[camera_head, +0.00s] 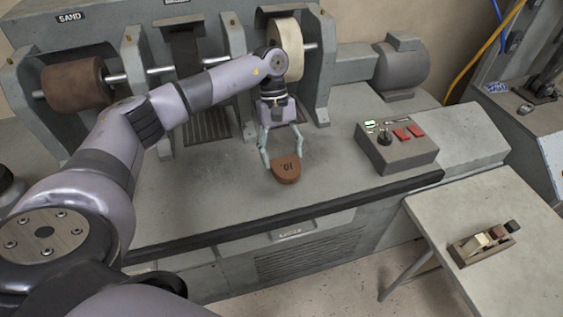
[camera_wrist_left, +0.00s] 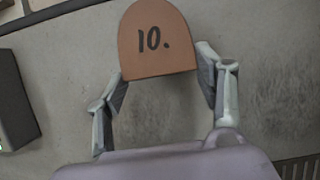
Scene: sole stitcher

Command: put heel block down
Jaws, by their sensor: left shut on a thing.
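The heel block (camera_head: 287,172) is a brown, D-shaped piece marked "10." on its top face. My left gripper (camera_head: 283,164) points down with its two fingers on either side of the block and is shut on it. In the left wrist view the block (camera_wrist_left: 157,42) sits between the fingertips (camera_wrist_left: 163,85), with its rounded end away from the palm. The block is over the grey machine bench (camera_head: 220,200), near its front edge. I cannot tell whether its underside touches the bench. My right gripper is not in view.
A control box (camera_head: 397,148) with red buttons stands right of the block. Brown (camera_head: 76,82) and cream (camera_head: 285,42) rollers are behind. A side table (camera_head: 500,215) at the lower right holds a wooden plane (camera_head: 483,243). The bench around the block is clear.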

